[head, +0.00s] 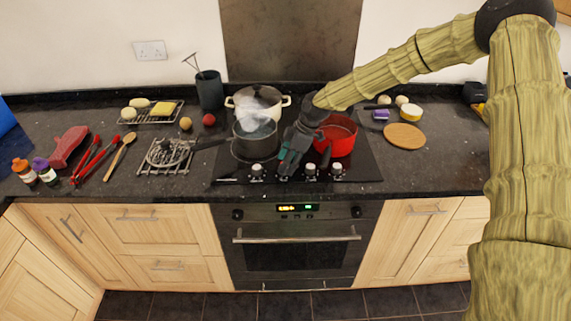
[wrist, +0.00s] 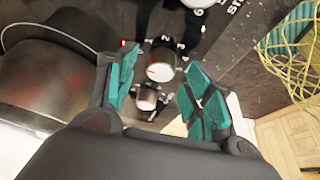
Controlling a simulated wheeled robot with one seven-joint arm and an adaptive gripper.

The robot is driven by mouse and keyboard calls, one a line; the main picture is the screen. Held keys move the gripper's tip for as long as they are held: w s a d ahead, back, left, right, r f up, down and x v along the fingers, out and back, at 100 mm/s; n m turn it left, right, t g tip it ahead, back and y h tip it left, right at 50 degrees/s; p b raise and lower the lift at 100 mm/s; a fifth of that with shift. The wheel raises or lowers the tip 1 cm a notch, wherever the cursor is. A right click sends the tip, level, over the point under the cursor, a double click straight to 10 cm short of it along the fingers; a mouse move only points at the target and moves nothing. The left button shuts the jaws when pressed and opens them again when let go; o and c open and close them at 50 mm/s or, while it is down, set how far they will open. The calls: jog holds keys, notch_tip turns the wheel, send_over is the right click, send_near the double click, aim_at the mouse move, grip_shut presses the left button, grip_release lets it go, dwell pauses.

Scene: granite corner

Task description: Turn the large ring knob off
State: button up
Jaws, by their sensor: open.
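A row of white-topped knobs runs along the front of the black hob (head: 362,172). The left knob (head: 257,170) and the right knob (head: 337,169) show clearly in the head view; the middle ones are partly behind my gripper (head: 287,162). In the wrist view my gripper (wrist: 157,78) is open, with its teal fingers apart. A pale-faced knob (wrist: 160,65) shows between them, and a smaller-looking one (wrist: 147,98) sits just below it. I cannot tell whether either finger touches a knob, or which knob serves the large ring.
A steaming grey pot (head: 252,146), a cream pot (head: 242,103) and a red pot (head: 343,138) stand on the hob close around my gripper. The worktop right of the hob has bare room.

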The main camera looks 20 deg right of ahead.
jog(key=v, duration=1)
jog(key=shift+d+r, duration=0.2)
jog(key=shift+r, duration=0.1)
